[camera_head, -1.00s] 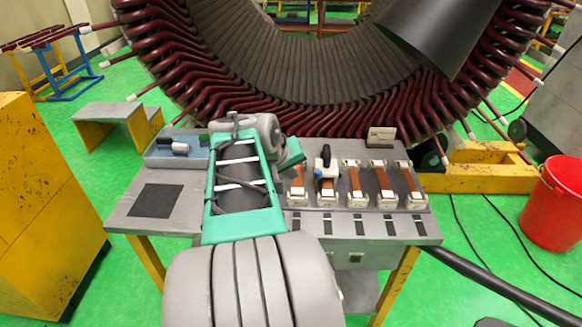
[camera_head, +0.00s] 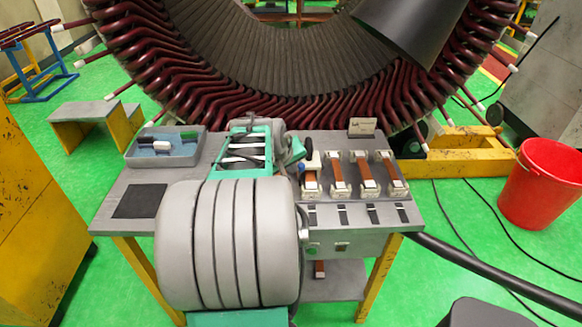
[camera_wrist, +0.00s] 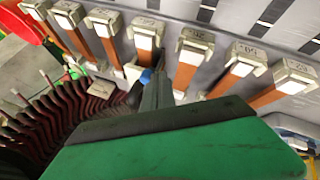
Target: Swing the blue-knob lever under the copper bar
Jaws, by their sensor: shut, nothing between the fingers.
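The blue-knob lever (camera_head: 316,162) stands at the back end of a copper bar (camera_head: 311,182) on the bench, left among the bars that show. The lever's lower end and exact position against the bar are partly hidden.
Several more copper bars (camera_head: 366,172) in white clamps stand to the right. A tray (camera_head: 135,158) with small items is at the back left of the bench. A small card stand (camera_head: 362,127) and the large stator coil (camera_head: 400,110) are behind. A red bucket (camera_head: 545,185) stands right.

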